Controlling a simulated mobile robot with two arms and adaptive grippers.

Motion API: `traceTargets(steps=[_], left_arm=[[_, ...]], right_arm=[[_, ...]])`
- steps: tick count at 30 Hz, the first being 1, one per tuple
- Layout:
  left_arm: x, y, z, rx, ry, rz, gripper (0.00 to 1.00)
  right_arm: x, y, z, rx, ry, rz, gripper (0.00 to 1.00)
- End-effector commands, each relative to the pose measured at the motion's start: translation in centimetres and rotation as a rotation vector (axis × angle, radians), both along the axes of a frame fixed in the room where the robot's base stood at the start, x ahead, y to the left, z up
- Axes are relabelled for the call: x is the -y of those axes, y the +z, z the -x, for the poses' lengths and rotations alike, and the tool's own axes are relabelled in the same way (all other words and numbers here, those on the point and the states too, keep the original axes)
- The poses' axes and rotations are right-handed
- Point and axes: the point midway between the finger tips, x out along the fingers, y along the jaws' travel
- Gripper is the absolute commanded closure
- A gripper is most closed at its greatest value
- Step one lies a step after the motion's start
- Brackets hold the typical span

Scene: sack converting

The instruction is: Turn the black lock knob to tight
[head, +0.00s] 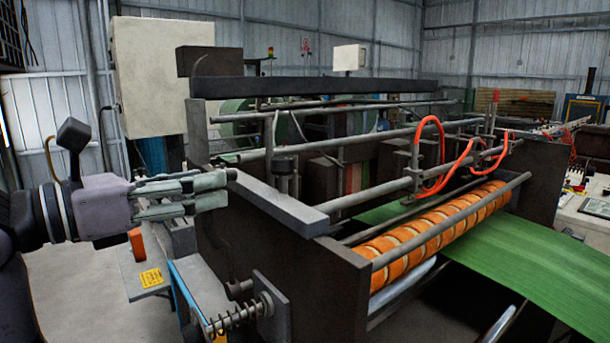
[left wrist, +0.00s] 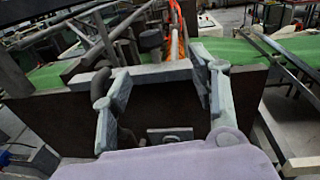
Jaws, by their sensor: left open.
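A short black cylindrical knob (head: 285,164) stands upright on the machine's near side, just behind the dark side frame. A dark round cap that looks like this knob shows in the left wrist view (left wrist: 150,40), beyond the fingertips. My left gripper (head: 229,187) is open and empty, its grey-green fingers pointing right toward the side frame, left of the knob and apart from it. In the left wrist view its two fingers (left wrist: 160,74) stand wide apart, with the frame's top bar between them. A dark rounded part lies by the left finger. The knob's markings are not readable. My right gripper is out of view.
The thick side frame (head: 310,270) and its grey top bar (head: 275,205) stand beside my gripper. Metal rods cross behind, with red hoses (head: 430,150). An orange-banded roller (head: 440,235) and green sheet (head: 520,255) lie right. A spring-loaded rod (head: 238,317) juts out below.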

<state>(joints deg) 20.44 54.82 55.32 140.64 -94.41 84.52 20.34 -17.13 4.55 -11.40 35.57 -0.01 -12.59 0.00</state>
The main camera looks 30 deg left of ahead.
Motion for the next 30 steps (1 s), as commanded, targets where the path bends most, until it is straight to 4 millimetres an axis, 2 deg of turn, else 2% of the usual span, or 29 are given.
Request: traceTargets(steps=[3,7,16,18,30], left_arm=[[-0.8,0.0,0.6,0.023,0.057,0.026,0.46],[-0.7,0.3,-0.1,0.026,0.066,0.033,0.46],[0.5,0.5,-5.0,0.024,0.061,0.031,0.46],[0.6,0.8,-5.5,0.023,0.059,0.035,0.46],[1.2,0.8,-7.7,0.025,0.062,0.034,0.46]], right_arm=[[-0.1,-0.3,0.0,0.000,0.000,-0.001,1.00],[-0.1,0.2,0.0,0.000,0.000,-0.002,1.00],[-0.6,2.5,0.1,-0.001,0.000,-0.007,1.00],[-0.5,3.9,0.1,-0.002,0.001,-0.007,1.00],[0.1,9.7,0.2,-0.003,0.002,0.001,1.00]])
